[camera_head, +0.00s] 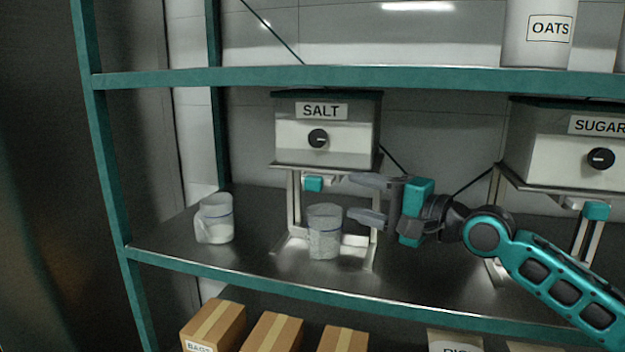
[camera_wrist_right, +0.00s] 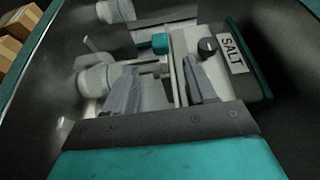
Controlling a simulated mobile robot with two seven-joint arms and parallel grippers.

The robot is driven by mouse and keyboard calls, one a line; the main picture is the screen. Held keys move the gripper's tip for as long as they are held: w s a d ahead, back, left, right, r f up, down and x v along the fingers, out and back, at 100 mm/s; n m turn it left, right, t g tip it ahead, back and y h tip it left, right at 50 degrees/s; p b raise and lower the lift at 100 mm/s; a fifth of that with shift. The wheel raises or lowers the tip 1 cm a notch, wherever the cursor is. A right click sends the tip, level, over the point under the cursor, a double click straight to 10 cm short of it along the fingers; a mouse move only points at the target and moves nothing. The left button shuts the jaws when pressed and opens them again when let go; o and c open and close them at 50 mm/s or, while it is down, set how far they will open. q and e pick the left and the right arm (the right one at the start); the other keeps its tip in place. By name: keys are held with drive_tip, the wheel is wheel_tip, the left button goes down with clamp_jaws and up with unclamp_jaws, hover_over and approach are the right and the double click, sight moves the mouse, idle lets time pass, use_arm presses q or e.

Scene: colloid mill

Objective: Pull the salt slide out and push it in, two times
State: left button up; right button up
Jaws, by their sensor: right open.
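The salt dispenser (camera_head: 328,134) is a pale box with a SALT label and a dark knob, on a metal stand on the shelf; it also shows in the right wrist view (camera_wrist_right: 222,74). Its slide has a small teal handle (camera_head: 314,184) under the box, also seen in the right wrist view (camera_wrist_right: 159,43). A clear measuring cup (camera_head: 324,232) with a blue line stands on the stand's base below it. My right gripper (camera_head: 358,199) is open and empty, beside the stand on its right, apart from the teal handle. My left gripper is not in view.
A second clear cup (camera_head: 215,219) stands on the shelf to the left. The sugar dispenser (camera_head: 561,146) stands to the right, behind my right arm. A teal shelf beam (camera_head: 360,78) runs above, and cardboard boxes (camera_head: 272,332) sit below.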

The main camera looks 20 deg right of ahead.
drive_tip(key=x, duration=1.2)
drive_tip(key=shift+w+a+p, duration=0.25)
drive_tip(key=shift+p, duration=0.15)
drive_tip(key=shift+r, duration=0.1)
clamp_jaws()
